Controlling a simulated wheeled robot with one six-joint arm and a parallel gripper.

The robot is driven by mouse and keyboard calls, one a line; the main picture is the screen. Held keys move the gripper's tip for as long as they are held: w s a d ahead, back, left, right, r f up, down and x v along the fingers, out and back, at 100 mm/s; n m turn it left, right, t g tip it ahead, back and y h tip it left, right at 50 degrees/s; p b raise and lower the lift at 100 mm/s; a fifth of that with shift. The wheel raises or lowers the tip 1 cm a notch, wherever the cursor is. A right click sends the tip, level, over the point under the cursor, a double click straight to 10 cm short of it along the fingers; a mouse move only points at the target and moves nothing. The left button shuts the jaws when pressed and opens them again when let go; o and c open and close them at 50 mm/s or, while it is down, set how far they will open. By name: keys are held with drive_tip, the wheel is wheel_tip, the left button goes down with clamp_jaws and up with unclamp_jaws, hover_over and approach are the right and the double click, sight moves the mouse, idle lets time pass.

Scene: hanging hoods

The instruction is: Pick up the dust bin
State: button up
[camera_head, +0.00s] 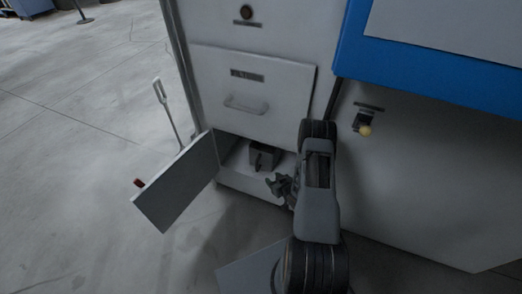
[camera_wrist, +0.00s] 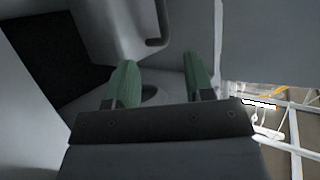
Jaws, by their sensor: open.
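The dust bin looks to be the small grey box (camera_head: 266,154) inside the open lower compartment of the white cabinet. A dark handle-like part shows on its front. My gripper (camera_head: 279,185) is just in front of the compartment, to the lower right of the box. In the wrist view my gripper (camera_wrist: 158,62) has its two green fingers spread apart, with nothing held between them. Pale surfaces and a dark curved bar (camera_wrist: 160,22) lie beyond the fingers. I cannot tell whether that bar belongs to the bin.
The compartment's door (camera_head: 177,183) stands swung open to the left. A closed drawer with a handle (camera_head: 245,104) is above the opening. A plain panel with a yellow-tipped knob (camera_head: 364,128) is to the right. Open floor (camera_head: 70,130) lies to the left.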

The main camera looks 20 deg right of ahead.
sight(257, 166)
drive_tip(key=b+x, duration=0.5)
drive_tip(key=x, duration=0.9)
drive_tip(key=shift+s, duration=0.1)
drive_tip(key=shift+w+f, duration=0.1)
drive_tip(key=shift+w, duration=0.4)
drive_tip(key=shift+c, duration=0.2)
clamp_jaws()
